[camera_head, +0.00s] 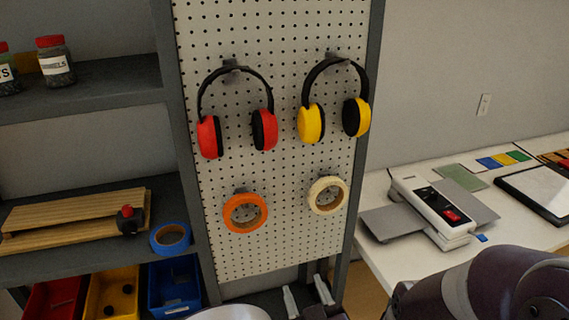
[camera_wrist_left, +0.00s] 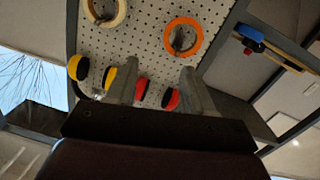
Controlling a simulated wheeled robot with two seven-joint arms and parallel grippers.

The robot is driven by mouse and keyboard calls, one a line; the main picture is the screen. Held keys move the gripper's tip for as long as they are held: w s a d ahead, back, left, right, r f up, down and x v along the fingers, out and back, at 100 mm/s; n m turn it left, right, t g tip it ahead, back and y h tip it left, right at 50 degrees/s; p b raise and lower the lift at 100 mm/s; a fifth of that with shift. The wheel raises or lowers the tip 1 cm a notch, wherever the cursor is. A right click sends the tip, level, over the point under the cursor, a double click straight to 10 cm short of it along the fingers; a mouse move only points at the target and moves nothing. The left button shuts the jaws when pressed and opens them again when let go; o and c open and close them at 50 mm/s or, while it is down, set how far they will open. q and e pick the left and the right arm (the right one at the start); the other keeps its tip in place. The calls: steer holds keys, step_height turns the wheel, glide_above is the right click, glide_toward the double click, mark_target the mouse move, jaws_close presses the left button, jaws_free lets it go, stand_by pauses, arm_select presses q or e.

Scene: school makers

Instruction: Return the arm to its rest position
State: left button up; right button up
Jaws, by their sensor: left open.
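My left gripper (camera_head: 306,293) shows at the bottom of the head view, its two pale fingers apart below the pegboard. In the left wrist view the left gripper (camera_wrist_left: 158,68) is open, with nothing held between its fingers. The pegboard (camera_head: 285,160) stands beyond it and carries red earmuffs (camera_head: 236,110), yellow earmuffs (camera_head: 335,100), an orange tape roll (camera_head: 245,227) and a cream tape roll (camera_head: 342,194). The wrist view shows these upside down. The right gripper is not in view.
On the left, a shelf (camera_head: 85,88) holds jars, and a lower shelf holds wooden boards (camera_head: 75,217) and a blue tape roll (camera_head: 155,238). Coloured bins (camera_head: 173,285) sit below. On the right, a white table (camera_head: 385,255) holds a white device (camera_head: 432,212).

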arm_select(q)
steer(key=w+a+f+m+g+h, duration=0.35)
steer(key=w+a+g+h, duration=0.2)
steer(key=w, duration=0.25)
steer(key=s+a+f+m+g, duration=0.1)
steer(key=s+a+f+g, duration=0.1)
steer(key=s+a+g, duration=0.3)
steer(key=s+a+f+g+y, duration=0.1)
steer(key=s+a+g, duration=0.4)
steer(key=s+a, duration=0.5)
steer(key=shift+a+f+m+p, duration=0.35)
steer(key=shift+a+f, duration=0.45)
steer(key=shift+a, duration=0.15)
